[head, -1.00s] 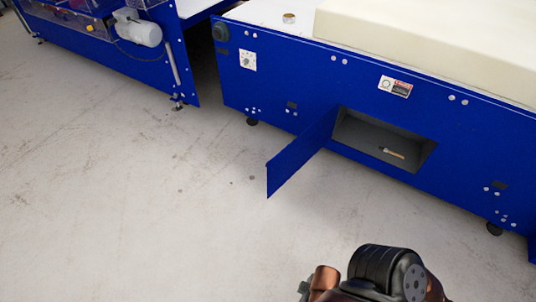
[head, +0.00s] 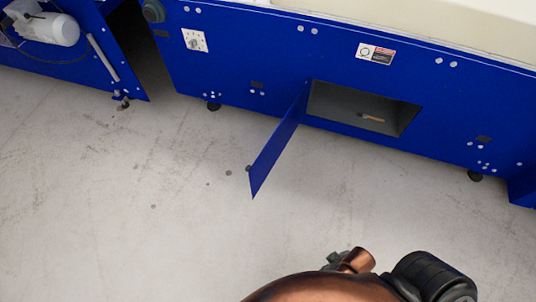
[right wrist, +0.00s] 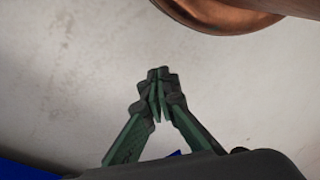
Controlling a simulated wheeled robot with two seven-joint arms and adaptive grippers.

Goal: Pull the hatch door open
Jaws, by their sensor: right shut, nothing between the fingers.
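The blue hatch door (head: 275,148) stands swung out from the blue machine in the head view, hinged at the left side of the opening. The open hatch compartment (head: 340,103) is grey inside, and a small tan-handled item (head: 372,118) lies in it. My right gripper (right wrist: 157,75) is shut and empty in the right wrist view, above bare floor and apart from the door. In the head view, part of my right arm shows at the bottom, well in front of the door. My left gripper is not in view.
The blue machine (head: 230,60) spans the back, with a cream foam block (head: 440,25) on top and a foot (head: 475,175) at the right. Another blue machine with a grey motor (head: 50,30) stands at the left. The pale concrete floor (head: 120,220) in front is clear.

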